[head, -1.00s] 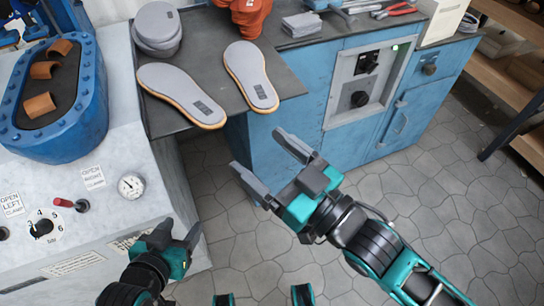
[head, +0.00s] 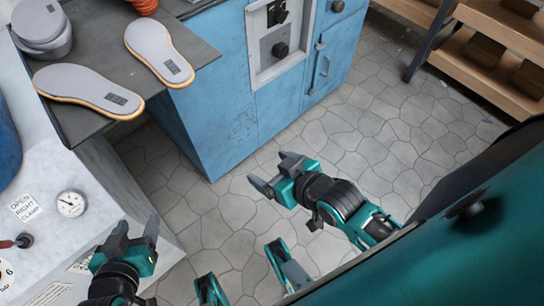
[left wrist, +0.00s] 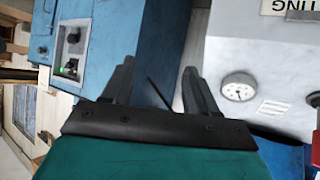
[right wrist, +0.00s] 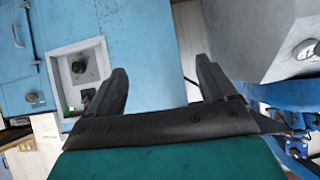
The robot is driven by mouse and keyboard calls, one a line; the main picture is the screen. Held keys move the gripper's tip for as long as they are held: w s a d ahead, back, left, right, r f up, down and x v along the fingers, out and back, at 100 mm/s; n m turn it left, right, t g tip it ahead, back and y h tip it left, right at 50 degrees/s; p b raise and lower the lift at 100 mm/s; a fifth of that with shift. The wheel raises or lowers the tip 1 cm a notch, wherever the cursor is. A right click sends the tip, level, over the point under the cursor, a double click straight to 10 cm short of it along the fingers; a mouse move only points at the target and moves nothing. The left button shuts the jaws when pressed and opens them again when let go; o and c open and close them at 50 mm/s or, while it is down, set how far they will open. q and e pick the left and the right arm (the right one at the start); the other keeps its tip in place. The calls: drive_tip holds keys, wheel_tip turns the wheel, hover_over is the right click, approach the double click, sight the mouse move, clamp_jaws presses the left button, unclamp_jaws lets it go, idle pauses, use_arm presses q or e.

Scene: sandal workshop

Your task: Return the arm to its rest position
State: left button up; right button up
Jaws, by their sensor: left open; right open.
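My right gripper (head: 272,172) is open and empty, held over the stone floor in front of the blue cabinet. Its spread fingers also show in the right wrist view (right wrist: 160,85), with nothing between them. My left gripper (head: 138,230) is open and empty at the lower left, beside the grey machine front with the gauge. Its spread fingers also show in the left wrist view (left wrist: 155,85). Neither gripper touches anything that I can see.
Two sandal soles (head: 88,90) (head: 158,52) lie on the dark bench top (head: 197,50). The blue cabinet (head: 215,115) stands behind my right gripper. The gauge (head: 71,203) is on the machine at left. A wooden shelf (head: 490,70) is at upper right. The floor (head: 370,140) between is clear.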

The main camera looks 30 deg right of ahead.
use_arm(q)
drive_tip(key=s+a+r+y+p, duration=0.1)
drive_tip(key=a+r+p, duration=0.2)
drive_tip(key=r+p, duration=0.4)
drive_tip(key=p, duration=0.4)
drive_tip(key=shift+s, duration=0.35)
use_arm(e)
wheel_tip(320, 180, up, 7)
drive_tip(key=s+d+h, duration=0.1)
drive_tip(key=d, duration=0.1)
drive_tip(key=shift+s+d, duration=0.2)
drive_tip(key=shift+d, duration=0.2)
drive_tip(key=shift+r, duration=0.1)
